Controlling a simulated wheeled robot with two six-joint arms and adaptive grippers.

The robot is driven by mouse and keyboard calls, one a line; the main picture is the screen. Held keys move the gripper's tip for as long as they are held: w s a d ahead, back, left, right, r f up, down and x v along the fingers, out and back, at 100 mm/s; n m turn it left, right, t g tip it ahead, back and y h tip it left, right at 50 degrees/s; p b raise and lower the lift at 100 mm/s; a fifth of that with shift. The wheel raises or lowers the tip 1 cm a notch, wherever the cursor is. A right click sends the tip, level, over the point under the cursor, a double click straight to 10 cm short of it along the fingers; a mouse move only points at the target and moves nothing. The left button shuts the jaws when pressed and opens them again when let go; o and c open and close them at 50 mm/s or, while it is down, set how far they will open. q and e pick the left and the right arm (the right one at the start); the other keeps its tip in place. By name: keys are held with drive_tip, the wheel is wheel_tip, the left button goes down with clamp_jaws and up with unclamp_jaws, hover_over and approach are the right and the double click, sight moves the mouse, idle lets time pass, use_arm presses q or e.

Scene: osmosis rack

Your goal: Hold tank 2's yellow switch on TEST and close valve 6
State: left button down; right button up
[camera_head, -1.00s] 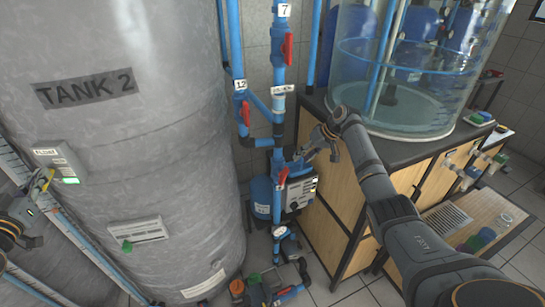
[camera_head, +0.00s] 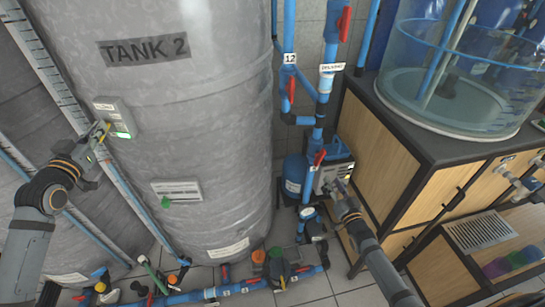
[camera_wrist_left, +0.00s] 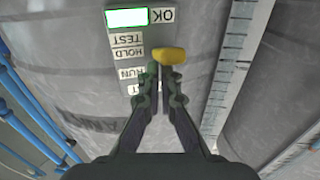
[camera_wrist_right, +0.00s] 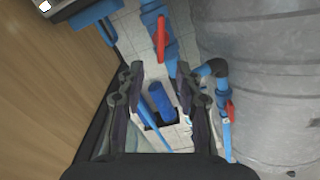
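Tank 2 (camera_head: 150,95) carries a grey switch box (camera_head: 112,115) with a lit green indicator. My left gripper (camera_head: 101,132) is at this box. In the left wrist view, the yellow switch (camera_wrist_left: 170,55) lies right at the tips of my left gripper (camera_wrist_left: 160,72), beside the TEST and HOLD labels. Its fingers are nearly together, with the switch just beyond them rather than clearly between them. My right gripper (camera_wrist_right: 160,68) is open and empty. A red valve handle (camera_wrist_right: 161,40) on a blue pipe lies beyond its fingertips; the head view shows a red handle (camera_head: 320,157) there too. No number 6 is readable.
A grey pump unit (camera_head: 333,172) and wooden cabinet (camera_head: 385,150) stand close to my right arm. Other red handles (camera_head: 292,90) sit on the pipes above. Pipes and valves (camera_head: 250,280) run along the floor in front of tank 2.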

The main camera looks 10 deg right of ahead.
sight(321, 160)
drive_tip(key=w, duration=1.2)
clamp_jaws()
